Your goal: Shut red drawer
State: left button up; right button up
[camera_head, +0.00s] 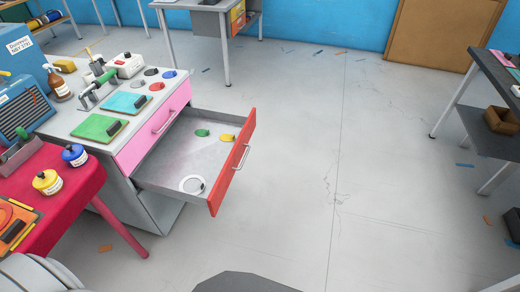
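The red drawer (222,185) is pulled far out of a grey cabinet (140,200) at the left in the head view. Its red front stands well away from the cabinet and carries a metal handle (241,157). Inside the drawer lie a green round item (202,133), a yellow one (227,137) and a white ring-shaped one (192,185). Neither of my grippers shows in this view, and nothing visible touches the drawer.
A pink drawer front (140,147) sits flush in the cabinet. Tools and pads cover its top. A red-covered table (85,195) stands close at the lower left. The floor (320,170) right of the drawer is open, up to a dark table (496,75) at the right.

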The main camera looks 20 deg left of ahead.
aim_at(178, 154)
jog(key=u, duration=0.2)
jog(key=i, duration=0.75)
jog(key=u, duration=1.4)
jog(key=i, duration=0.4)
jog(key=u, duration=0.4)
